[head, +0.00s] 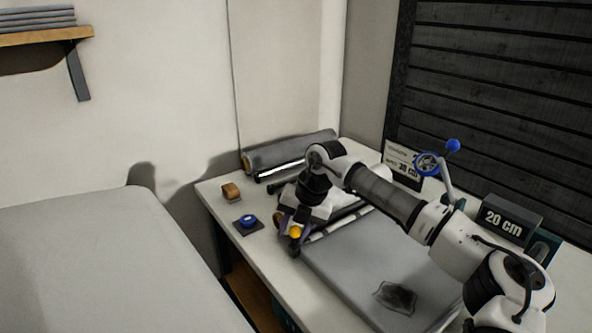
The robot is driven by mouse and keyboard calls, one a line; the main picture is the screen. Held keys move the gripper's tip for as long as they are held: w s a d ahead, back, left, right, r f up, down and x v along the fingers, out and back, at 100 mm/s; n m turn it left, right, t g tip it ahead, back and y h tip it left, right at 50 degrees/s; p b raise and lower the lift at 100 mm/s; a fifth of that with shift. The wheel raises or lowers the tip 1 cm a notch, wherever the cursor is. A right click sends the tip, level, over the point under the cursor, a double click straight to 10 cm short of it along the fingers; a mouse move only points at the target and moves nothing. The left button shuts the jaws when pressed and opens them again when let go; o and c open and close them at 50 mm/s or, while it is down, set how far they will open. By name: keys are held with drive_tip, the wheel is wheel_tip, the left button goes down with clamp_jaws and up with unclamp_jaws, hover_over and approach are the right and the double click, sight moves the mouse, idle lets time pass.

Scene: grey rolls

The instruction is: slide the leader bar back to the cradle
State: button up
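A long bar (334,224), which looks like the leader bar, lies across the white worktable at the far edge of a flat grey sheet (345,262). An orange-yellow knob (295,232) shows at its left end. My gripper (298,218) is low over that left end, close beside the knob. The fingers are small and partly hidden, so I cannot tell whether they are open or shut on the bar. Behind my arm, a grey roll (290,152) lies at the back of the table with a dark bar (278,171) in front, apparently the cradle area. My arm hides part of it.
A blue button on a dark base (248,221) and a brown block (231,191) sit at the table's left. A dark crumpled piece (396,297) lies on the grey sheet. A "20 cm" box (510,218) and a blue-knobbed crank (441,165) stand at the right. A grey padded surface (95,265) is at left.

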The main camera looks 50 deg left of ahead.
drive_tip(key=shift+o, duration=1.2)
drive_tip(key=shift+a+f, duration=0.1)
drive_tip(key=shift+w+d+r, duration=0.1)
drive_tip(key=shift+d+r, duration=0.1)
drive_tip(key=shift+r, duration=0.2)
drive_tip(key=b+v, duration=0.1)
drive_tip(key=v, duration=1.2)
drive_tip(key=shift+a, duration=0.1)
